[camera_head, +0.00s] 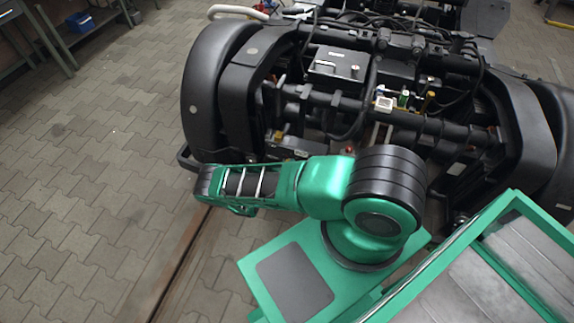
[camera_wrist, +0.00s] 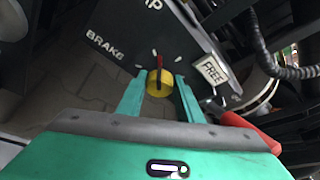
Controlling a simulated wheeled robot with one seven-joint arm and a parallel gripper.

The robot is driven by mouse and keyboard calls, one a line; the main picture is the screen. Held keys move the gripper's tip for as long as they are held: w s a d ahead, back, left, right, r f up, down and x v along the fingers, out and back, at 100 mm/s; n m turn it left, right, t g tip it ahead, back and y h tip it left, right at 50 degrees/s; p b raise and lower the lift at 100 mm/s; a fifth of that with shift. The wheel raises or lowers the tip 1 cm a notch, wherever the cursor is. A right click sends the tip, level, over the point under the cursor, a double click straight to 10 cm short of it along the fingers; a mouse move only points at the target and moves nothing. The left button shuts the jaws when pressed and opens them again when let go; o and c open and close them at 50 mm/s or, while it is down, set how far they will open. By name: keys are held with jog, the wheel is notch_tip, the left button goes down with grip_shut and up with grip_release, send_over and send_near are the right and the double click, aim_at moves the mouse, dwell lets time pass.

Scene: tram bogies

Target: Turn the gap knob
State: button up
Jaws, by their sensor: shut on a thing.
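The gap knob (camera_wrist: 158,82) is a yellow round knob with a red pointer, on a dark panel (camera_wrist: 150,30) in the wrist view. The pointer aims up the picture, close to the middle one of the white tick marks around it. My gripper (camera_wrist: 159,87) is shut on the knob, with one green finger on its left side and one on its right. In the head view my arm reaches left to the bogie's front, and the fingers and the knob cannot be made out there.
The panel bears the word BRAKE and a cut-off word ending in P. A white FREE tag (camera_wrist: 211,70) and a red handle (camera_wrist: 249,130) are to the right. The bogie (camera_head: 340,100) has black pipes and cables. Paved floor (camera_head: 90,170) is open at left.

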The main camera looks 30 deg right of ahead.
jog(key=shift+w+a+f, duration=0.15)
jog(key=shift+w+a, duration=0.05)
jog(key=shift+a, duration=0.25)
jog(key=o, duration=0.9)
jog(key=shift+o, duration=0.7)
jog(key=shift+d, duration=0.2)
jog(key=shift+s, duration=0.1)
jog(key=v, duration=1.1)
jog(key=shift+d, duration=0.1)
